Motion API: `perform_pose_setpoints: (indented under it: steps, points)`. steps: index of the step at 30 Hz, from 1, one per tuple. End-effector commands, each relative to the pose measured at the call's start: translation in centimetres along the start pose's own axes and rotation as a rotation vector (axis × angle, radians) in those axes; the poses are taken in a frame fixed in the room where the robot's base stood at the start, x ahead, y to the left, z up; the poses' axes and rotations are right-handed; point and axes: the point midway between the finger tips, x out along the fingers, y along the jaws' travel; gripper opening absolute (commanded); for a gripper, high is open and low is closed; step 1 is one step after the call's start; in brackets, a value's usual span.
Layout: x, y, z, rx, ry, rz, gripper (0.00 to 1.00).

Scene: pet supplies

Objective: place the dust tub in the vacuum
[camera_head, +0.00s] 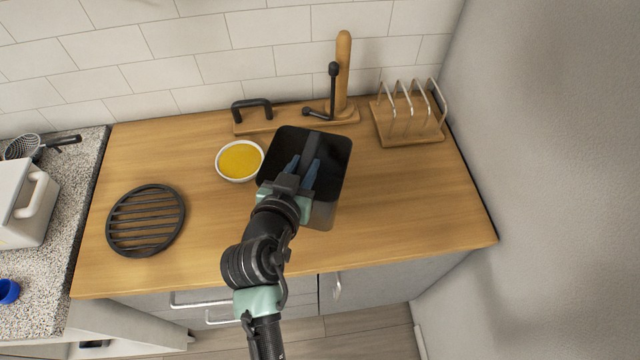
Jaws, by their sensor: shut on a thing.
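A dark, glossy, rounded-square thing (332,160), which I take to be the dust tub, is above the wooden counter near its middle. A greyish, see-through part (323,215) shows at its lower right. My gripper (302,174) reaches over it from below, with its two bluish fingers on a grey bar on its top side. The gripper is shut on it. The arm hides its lower left part. I cannot tell whether it touches the counter. I cannot make out a vacuum for certain in this view.
On the wooden counter (390,215) are a bowl of yellow content (239,160), a black round grate (146,221), a wooden holder with black handles (343,80) and a rack (410,125). A white appliance (28,207) stands far left. The counter's front right is clear.

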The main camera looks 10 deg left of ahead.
Motion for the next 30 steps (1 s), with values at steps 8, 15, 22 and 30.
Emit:
perform_pose_setpoints:
  steps: [8,15,22,30]
  points:
    - [1.4,-0.1,3.3,-0.001,0.002,-0.001,0.00]
    - [2.7,-0.1,6.5,-0.001,0.001,-0.001,0.00]
    - [2.9,-0.1,7.0,0.001,0.004,-0.002,0.00]
    - [3.1,-0.1,7.3,0.002,0.002,-0.001,0.33]
